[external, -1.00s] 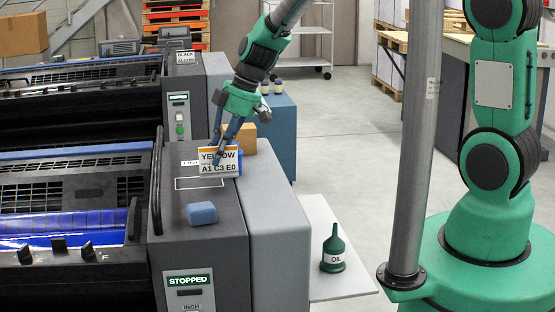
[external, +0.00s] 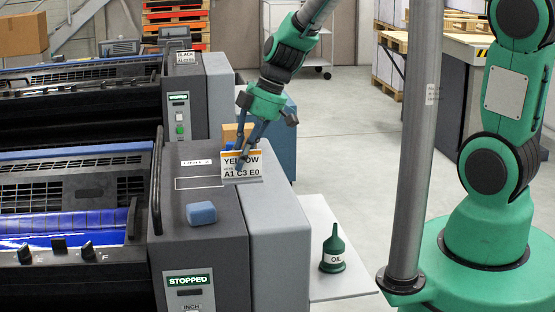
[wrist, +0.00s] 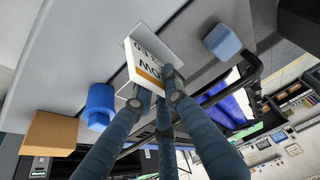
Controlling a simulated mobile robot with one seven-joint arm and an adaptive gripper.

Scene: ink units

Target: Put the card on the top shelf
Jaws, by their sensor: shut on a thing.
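The card (external: 242,174) is white with an orange stripe and the black text "YELLOW" and "A1 C3 E0". It is upright, above the right part of the grey press cabinet top (external: 185,190). My gripper (external: 242,160) comes down from above and is shut on the card's upper part. In the wrist view the card (wrist: 142,62) sits at the tips of my gripper (wrist: 158,92), partly hidden by the fingers. I cannot tell whether its lower edge touches the cabinet. At the back stands a white wheeled shelf rack (external: 316,36), whose top is cut off by the frame.
A blue block (external: 201,213) lies on the cabinet top. Behind the card are a tan box (external: 231,136) and a blue cylinder (wrist: 100,107). A green oil can (external: 334,250) stands on a pale side tray (external: 325,285). The floor (external: 350,150) to the right is clear.

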